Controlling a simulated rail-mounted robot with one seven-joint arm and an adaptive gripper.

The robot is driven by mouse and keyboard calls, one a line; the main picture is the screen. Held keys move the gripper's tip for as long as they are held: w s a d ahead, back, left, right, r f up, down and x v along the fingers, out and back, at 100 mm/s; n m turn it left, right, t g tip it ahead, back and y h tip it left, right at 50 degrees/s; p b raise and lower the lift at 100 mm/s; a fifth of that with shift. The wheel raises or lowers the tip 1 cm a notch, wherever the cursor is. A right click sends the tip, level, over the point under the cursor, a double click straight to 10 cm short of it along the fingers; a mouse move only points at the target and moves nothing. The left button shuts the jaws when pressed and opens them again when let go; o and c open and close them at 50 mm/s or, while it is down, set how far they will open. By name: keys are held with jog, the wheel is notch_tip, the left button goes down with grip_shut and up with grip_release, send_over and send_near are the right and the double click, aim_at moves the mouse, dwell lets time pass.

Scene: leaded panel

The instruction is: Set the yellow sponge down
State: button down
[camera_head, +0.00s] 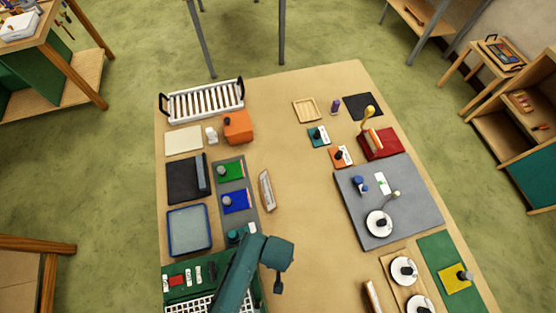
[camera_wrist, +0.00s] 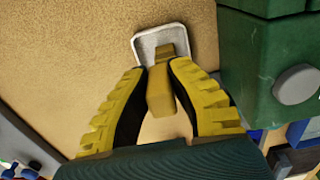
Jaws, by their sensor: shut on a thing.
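In the wrist view, my gripper (camera_wrist: 162,92) has its yellow ribbed fingers closed on the yellow sponge (camera_wrist: 161,98), a narrow block held between the fingertips. The far end of the sponge overlaps a small white-rimmed square dish (camera_wrist: 143,42) on the tan surface. I cannot tell whether the sponge touches the dish or is above it. In the head view my arm covers the near left part of the table, and the fingers and sponge cannot be made out.
A green box with a grey knob (camera_wrist: 297,84) stands close on the right in the wrist view. In the head view, a blue-rimmed tray (camera_head: 189,230), a dark mat (camera_head: 182,180) and a grey board (camera_head: 400,172) lie on the table (camera_head: 285,130). The table's middle is mostly clear.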

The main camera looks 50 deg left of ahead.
jog(key=shift+f, duration=0.15)
jog(key=c, duration=1.1)
grip_release()
